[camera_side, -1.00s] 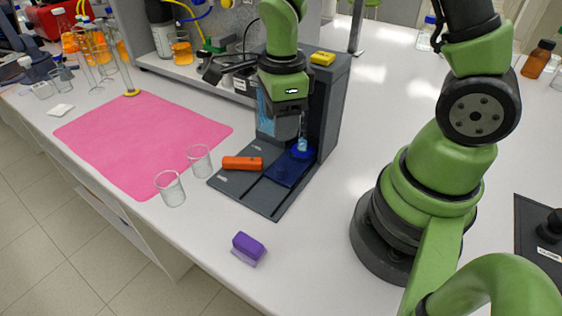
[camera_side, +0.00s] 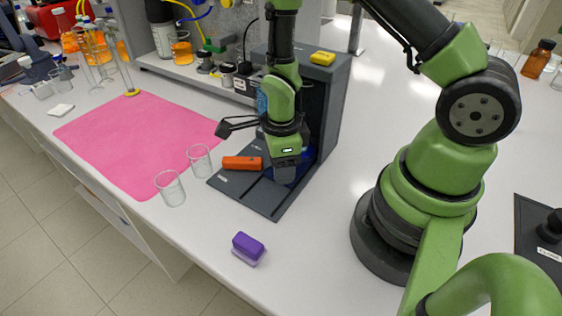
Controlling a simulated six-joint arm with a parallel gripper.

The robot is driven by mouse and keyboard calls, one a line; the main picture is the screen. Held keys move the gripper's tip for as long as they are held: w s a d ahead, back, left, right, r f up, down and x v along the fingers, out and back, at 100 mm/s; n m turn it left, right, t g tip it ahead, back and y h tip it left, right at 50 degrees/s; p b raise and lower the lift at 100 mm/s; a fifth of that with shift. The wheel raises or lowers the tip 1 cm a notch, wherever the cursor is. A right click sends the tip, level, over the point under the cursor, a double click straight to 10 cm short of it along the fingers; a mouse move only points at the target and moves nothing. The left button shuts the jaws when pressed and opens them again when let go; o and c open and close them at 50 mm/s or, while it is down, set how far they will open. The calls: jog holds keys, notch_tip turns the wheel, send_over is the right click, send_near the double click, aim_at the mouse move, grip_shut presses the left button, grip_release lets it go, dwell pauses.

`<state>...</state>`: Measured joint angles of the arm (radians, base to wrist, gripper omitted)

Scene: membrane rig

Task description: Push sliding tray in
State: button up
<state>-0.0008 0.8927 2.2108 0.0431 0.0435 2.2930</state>
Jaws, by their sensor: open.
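The membrane rig is a dark grey stand with an upright wall (camera_side: 325,110) and a flat base plate (camera_side: 262,199) on the bench. The blue sliding tray (camera_side: 303,167) lies low on the base, beside the wall. Most of it is hidden behind my gripper (camera_side: 286,178), which points down over the base in front of the tray. The fingertips are hard to make out, and I cannot tell whether they touch the tray. Nothing is visibly held; my gripper is open. An orange bar (camera_side: 242,163) lies on the base to the left of my gripper.
Two empty glass beakers (camera_side: 170,189) (camera_side: 199,161) stand left of the rig, by a pink mat (camera_side: 140,140). A purple block (camera_side: 248,247) lies near the bench's front edge. A yellow block (camera_side: 322,58) sits on top of the rig.

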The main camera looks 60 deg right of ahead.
grip_shut()
jog(key=shift+d, duration=2.1)
grip_release()
jog(key=shift+a, duration=0.1)
